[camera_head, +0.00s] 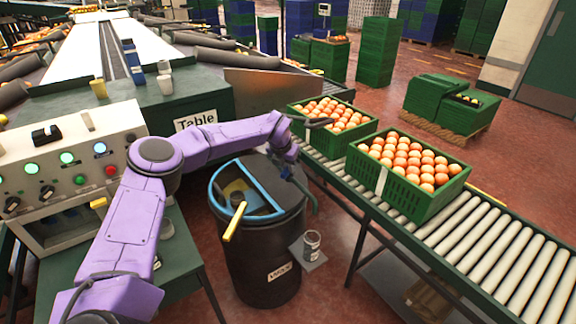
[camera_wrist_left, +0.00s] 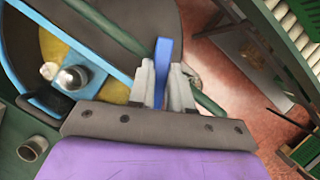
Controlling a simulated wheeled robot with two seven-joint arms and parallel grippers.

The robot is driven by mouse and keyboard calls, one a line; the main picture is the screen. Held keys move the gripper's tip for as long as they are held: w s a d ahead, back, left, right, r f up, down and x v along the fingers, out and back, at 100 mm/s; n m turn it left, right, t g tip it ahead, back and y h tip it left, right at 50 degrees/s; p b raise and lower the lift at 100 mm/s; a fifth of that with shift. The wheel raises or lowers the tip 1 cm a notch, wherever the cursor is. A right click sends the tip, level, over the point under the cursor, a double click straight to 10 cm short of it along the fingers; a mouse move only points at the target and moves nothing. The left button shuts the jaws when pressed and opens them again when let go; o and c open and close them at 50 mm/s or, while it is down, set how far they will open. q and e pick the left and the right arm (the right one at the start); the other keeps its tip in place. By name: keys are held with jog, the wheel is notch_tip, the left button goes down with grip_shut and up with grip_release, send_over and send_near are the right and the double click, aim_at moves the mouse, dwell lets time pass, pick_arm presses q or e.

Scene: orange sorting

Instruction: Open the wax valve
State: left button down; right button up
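My left arm reaches over a dark drum (camera_head: 262,262) with a blue-rimmed opening in its lid. My left gripper (camera_head: 287,170) is at the right side of the lid, partly hidden by its own wrist. In the left wrist view its grey fingers (camera_wrist_left: 165,85) stand close on both sides of a narrow blue bar (camera_wrist_left: 163,58), with no clear gap. I cannot tell for sure whether this bar is the wax valve's handle. A round metal knob (camera_wrist_left: 72,78) is by the blue rim at the left. My right gripper is out of view.
A yellow bar (camera_head: 234,222) sticks out over the drum's front. A small can (camera_head: 312,240) stands on a ledge at its right. A control panel (camera_head: 70,165) is at left. Orange-filled crates (camera_head: 408,192) sit on a roller conveyor (camera_head: 480,240) at right.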

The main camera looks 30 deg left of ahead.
pick_arm(q)
jog(key=shift+d+f+n+y+b, duration=0.2)
jog(key=shift+n+y+b, duration=0.2)
jog(key=shift+n+b, duration=0.75)
jog(key=shift+w+n+y+b, duration=0.1)
jog(key=shift+n+y+b, duration=0.3)
jog(key=shift+n+b, duration=0.4)
jog(key=shift+d+n+g+y+b, duration=0.1)
jog(key=shift+n+g+y+b, duration=0.35)
jog(key=shift+n+b, duration=0.6)
jog(key=shift+w+d+r+n+g+y+b, duration=0.1)
jog(key=shift+n+g+y+b, duration=0.15)
jog(key=shift+n, duration=0.5)
jog(key=shift+w+r+n+g+y+b, duration=0.1)
jog(key=shift+n+g+b, duration=0.15)
jog(key=shift+n, duration=0.5)
jog(key=c, duration=1)
grip_release()
jog(key=shift+c, duration=0.2)
